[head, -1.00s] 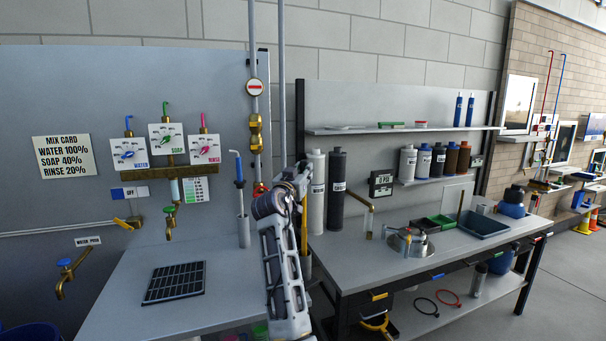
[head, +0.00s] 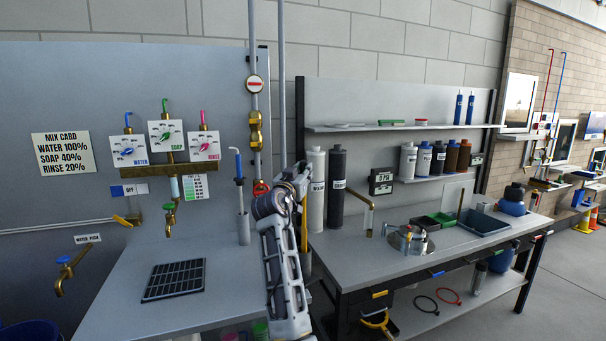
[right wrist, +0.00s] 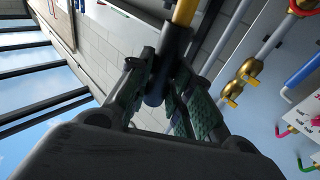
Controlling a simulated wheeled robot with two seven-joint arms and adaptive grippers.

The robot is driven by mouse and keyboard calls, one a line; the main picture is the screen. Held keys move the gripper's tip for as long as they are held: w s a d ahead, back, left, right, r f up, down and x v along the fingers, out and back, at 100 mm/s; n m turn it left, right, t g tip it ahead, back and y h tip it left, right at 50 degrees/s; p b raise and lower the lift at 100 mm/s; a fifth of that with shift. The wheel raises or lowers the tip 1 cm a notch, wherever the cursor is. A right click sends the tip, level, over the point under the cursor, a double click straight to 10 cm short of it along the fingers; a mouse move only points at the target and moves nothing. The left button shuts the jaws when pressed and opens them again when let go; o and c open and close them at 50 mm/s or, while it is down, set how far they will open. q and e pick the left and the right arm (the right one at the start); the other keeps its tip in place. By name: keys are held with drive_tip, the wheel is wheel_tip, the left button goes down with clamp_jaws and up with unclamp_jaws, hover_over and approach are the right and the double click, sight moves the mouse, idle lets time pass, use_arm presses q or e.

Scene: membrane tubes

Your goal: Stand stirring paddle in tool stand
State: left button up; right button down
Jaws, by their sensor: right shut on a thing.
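My right gripper (head: 299,174) is at the middle of the head view, above the bench, with my arm in front of part of it. It is shut on the stirring paddle (head: 304,228), whose yellow shaft hangs upright below it. In the right wrist view the green-padded fingers (right wrist: 158,82) close around the dark grip, and the yellow shaft (right wrist: 184,12) runs on from it. A grey cylinder (head: 306,262), probably the tool stand, shows under the shaft, partly behind my arm. I cannot tell if the paddle's lower end is inside it. My left gripper is out of view.
A blue-handled tool (head: 239,166) stands in a slim grey holder (head: 243,229) to the left. A white canister (head: 316,190) and a black canister (head: 336,190) stand close on the right. A dark grate (head: 174,280) lies on the left bench. Brass taps are on the wall.

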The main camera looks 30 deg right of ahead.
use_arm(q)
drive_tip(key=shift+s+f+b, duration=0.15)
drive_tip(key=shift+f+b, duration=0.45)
use_arm(e)
drive_tip(key=shift+f, duration=0.75)
